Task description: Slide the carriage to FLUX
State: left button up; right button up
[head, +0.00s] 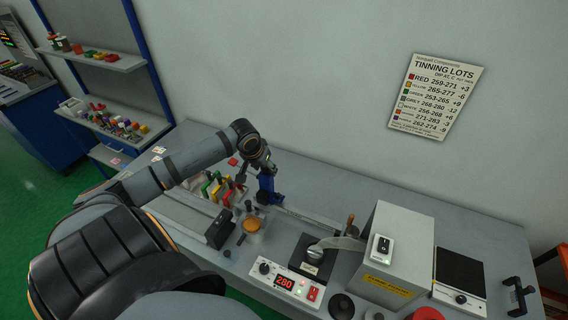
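A blue upright post (267,186), which looks like the carriage, stands at the back of the bench by a long pale rail (310,220). My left arm reaches over from the left and bends down at the wrist. My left gripper (243,178) is dark and small, just left of the blue post. I cannot tell whether it touches the post or whether its fingers are open or shut. No FLUX label is readable. A cup with an amber top (252,225) stands in front of the post. My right gripper is not in view.
Red, yellow and green pieces (213,187) stand left of the gripper. A black block (219,230) is in front of them.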

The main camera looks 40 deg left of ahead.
pick_arm(q)
jog(key=shift+r, duration=3.5)
